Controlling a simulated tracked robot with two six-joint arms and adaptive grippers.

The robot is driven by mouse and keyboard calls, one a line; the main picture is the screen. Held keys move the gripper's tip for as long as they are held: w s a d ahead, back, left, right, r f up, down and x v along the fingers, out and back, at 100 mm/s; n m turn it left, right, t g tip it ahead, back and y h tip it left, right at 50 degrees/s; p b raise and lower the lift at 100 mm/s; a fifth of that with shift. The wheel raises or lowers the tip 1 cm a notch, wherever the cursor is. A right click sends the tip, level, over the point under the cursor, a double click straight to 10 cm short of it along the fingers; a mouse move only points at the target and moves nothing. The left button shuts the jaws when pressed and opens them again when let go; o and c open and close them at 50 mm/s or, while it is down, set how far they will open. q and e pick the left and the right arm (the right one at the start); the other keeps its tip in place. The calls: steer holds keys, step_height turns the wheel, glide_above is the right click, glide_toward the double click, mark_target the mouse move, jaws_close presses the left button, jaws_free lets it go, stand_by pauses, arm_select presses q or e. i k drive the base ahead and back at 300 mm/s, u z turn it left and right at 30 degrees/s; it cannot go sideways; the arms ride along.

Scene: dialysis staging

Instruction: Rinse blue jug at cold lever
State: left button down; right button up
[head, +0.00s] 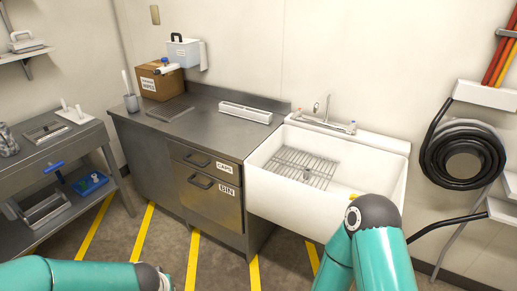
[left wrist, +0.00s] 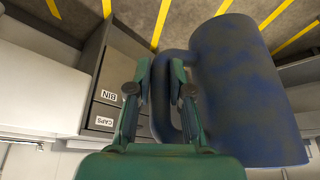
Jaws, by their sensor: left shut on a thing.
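My left gripper (left wrist: 159,88) is shut on the handle of the blue jug (left wrist: 247,92) in the left wrist view. The jug is large and has dark, brownish smudges over its blue surface. The jug and left gripper are outside the head view, where only my left arm shows at the bottom left. A white sink (head: 375,185) with a wire rack (head: 300,168) in it stands right of centre. A metal tap (head: 327,108) rises at its back. A small blue-marked lever (head: 352,127) sits at the tap's right. My right arm reaches toward the sink front; its gripper does not show.
A steel counter (head: 212,127) with drawers labelled CAPS and BIN adjoins the sink on the left. A coiled black hose (head: 437,158) hangs at right. A shelf unit (head: 85,135) stands at left.

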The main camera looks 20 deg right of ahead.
mark_target(353, 124)
steer(key=z, duration=0.15)
steer(key=i, duration=0.7)
steer(key=z, duration=0.55)
